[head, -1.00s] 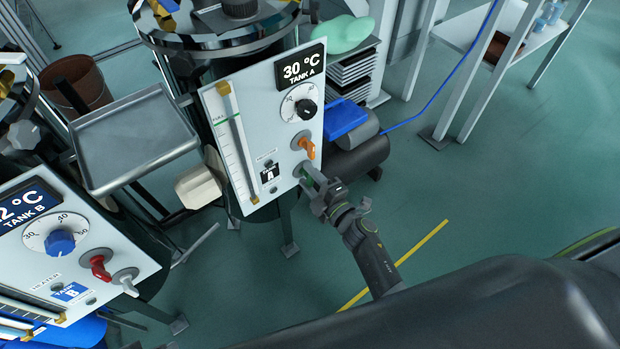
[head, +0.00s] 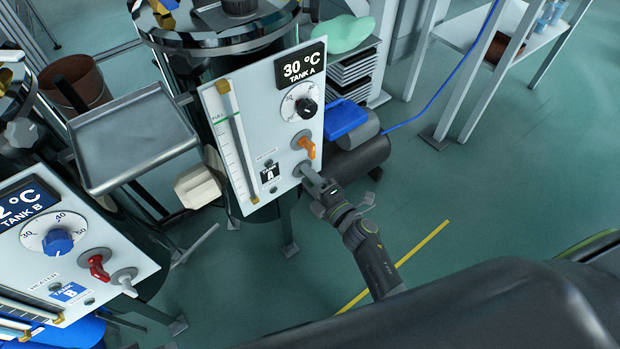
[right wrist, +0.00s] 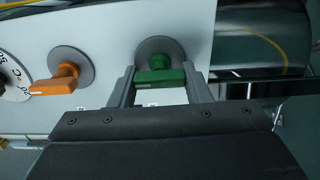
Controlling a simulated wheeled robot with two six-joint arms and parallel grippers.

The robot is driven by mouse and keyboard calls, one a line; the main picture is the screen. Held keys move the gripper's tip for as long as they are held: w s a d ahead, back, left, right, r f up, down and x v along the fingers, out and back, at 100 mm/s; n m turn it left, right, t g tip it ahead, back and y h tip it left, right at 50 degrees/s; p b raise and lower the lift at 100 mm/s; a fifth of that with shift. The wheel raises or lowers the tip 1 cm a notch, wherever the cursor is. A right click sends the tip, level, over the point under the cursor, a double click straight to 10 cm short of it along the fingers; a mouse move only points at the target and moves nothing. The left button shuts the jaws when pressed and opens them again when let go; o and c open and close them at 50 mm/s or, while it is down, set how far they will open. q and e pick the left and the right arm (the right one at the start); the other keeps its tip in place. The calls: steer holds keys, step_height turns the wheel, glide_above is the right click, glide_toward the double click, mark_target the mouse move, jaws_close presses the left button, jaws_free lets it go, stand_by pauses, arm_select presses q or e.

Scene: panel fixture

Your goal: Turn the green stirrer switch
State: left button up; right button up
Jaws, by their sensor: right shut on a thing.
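The green stirrer switch (right wrist: 160,70) is on the white Tank A panel (head: 285,120), below the orange switch (head: 306,146). In the right wrist view its green handle sits between the two fingers of my right gripper (right wrist: 158,85), which is shut on it. The handle lies across from finger to finger, in front of its round grey base. In the head view my right gripper (head: 310,178) reaches the lower right of the panel, and its fingers hide the green switch. My left gripper is not in view.
The orange switch (right wrist: 62,80) is beside the green one in the right wrist view. A black dial (head: 306,108) is above. The Tank B panel (head: 85,245) stands at the left with a red switch (head: 98,265). A metal tray (head: 135,140) is between the tanks. Floor right of my arm is clear.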

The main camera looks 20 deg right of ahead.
steer(key=o, duration=1)
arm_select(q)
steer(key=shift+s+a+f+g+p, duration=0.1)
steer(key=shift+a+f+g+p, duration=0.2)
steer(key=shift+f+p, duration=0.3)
arm_select(e)
steer(key=v, duration=1.7)
steer(key=shift+s+d, duration=0.1)
steer(key=shift+s, duration=0.1)
